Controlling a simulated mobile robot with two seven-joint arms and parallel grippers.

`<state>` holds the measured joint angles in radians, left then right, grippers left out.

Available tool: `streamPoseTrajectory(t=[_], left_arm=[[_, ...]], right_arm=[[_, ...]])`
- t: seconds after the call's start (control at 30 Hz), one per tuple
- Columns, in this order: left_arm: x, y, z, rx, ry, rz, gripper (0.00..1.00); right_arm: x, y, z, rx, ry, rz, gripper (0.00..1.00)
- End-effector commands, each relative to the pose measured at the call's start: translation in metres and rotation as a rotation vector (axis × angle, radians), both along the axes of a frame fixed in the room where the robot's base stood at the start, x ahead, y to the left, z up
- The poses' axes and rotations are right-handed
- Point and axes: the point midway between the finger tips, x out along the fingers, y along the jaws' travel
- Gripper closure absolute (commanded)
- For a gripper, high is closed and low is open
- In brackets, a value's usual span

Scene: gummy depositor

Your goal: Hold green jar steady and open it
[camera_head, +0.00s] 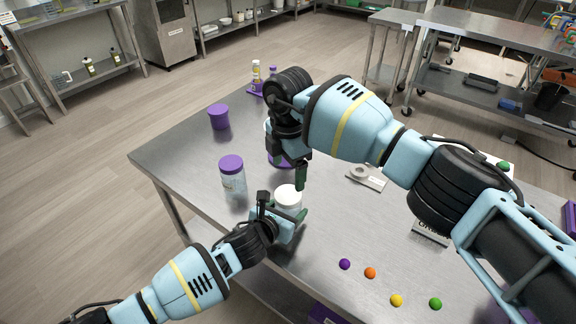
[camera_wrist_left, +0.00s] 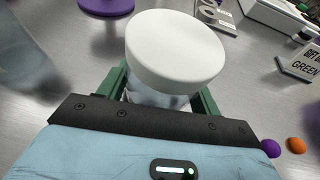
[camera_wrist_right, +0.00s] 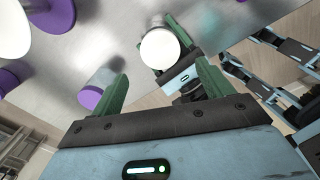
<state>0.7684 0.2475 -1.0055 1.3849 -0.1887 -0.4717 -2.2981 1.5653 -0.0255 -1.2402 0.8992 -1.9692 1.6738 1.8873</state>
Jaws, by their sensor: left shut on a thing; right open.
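A jar with a white lid (camera_head: 288,194) stands on the steel table near its front edge. Its body looks clear and pale; I see no green on it. My left gripper (camera_head: 284,216) is shut around the jar's body below the lid. In the left wrist view the lid (camera_wrist_left: 174,48) rises above the green fingers and hides most of the body. My right gripper (camera_head: 287,178) is open and empty, pointing down just above and behind the lid. In the right wrist view the lid (camera_wrist_right: 160,48) appears between and beyond the open fingers, apart from them.
A purple-lidded jar (camera_head: 232,178) stands left of the white-lidded jar. A purple container (camera_head: 218,117) is farther back. Purple (camera_head: 345,264), orange (camera_head: 370,273), yellow (camera_head: 396,300) and green (camera_head: 435,304) balls lie at the front right. A small grey device (camera_head: 365,177) lies right of my right gripper.

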Motion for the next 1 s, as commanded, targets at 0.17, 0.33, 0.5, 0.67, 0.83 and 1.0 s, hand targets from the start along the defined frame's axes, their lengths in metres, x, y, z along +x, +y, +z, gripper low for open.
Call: streamPoseTrajectory(t=[0.17,0.33,0.5,0.67,0.83,1.0], left_arm=[[0.000,0.000,0.000,0.000,0.001,0.000,0.99],[0.000,0.000,0.000,0.000,0.001,0.000,0.99],[0.000,0.000,0.000,0.000,0.001,0.000,0.99],[0.000,0.000,0.000,0.000,0.001,0.000,0.99],[0.000,0.000,0.000,0.000,0.001,0.000,0.99],[0.000,0.000,0.000,0.000,0.001,0.000,0.99]], right_arm=[[0.000,0.000,-0.018,-0.002,0.003,0.001,0.21],[-0.001,0.000,-0.043,-0.001,0.004,0.001,0.21],[0.000,0.000,-0.064,-0.001,0.003,0.002,0.21],[0.000,0.000,-0.076,-0.001,0.002,0.001,0.21],[0.000,0.000,-0.079,-0.001,0.001,0.002,0.21],[0.000,0.000,-0.079,-0.001,0.001,0.002,0.21]])
